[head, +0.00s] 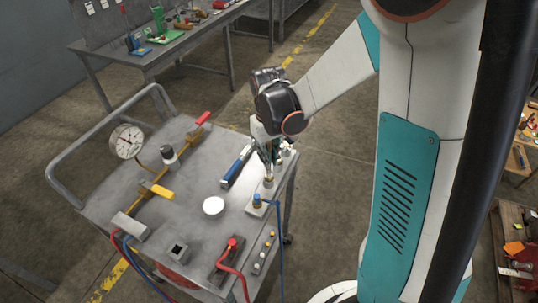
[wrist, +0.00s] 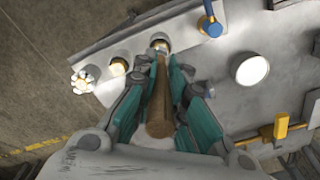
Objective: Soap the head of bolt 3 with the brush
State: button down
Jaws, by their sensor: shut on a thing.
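My gripper (head: 268,156) is shut on the brush and holds it roughly upright over the metal strip (head: 251,210) at the cart's right edge. In the wrist view the brush (wrist: 160,100) shows its brown handle between the teal fingers (wrist: 172,88). Its lower end is at a grey bolt head (wrist: 160,42); I cannot tell whether they touch. No bolt numbers are readable. A round white dish (head: 213,206) lies on the cart top.
The grey cart (head: 110,205) also carries a gauge (head: 127,141), a yellow pipe with a red-handled valve (head: 203,119), a blue-handled tool (head: 237,166) and a red fitting (head: 231,243). Red and blue hoses hang off the front. A workbench (head: 160,55) stands behind.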

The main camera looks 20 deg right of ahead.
jog(key=shift+s+a, duration=0.15)
jog(key=shift+s+a, duration=0.2)
jog(key=shift+w+d, duration=0.15)
jog(key=shift+w+d, duration=0.2)
jog(key=shift+w+d, duration=0.1)
dwell(0.5)
jog(key=shift+w+d, duration=0.2)
jog(key=shift+w, duration=0.05)
jog(key=shift+s+a, duration=0.1)
jog(key=shift+s, duration=0.05)
jog(key=shift+s+a+b, duration=0.2)
jog(key=shift+s+b, duration=0.05)
jog(key=shift+b, duration=0.05)
jog(key=shift+a, duration=0.1)
dwell(0.3)
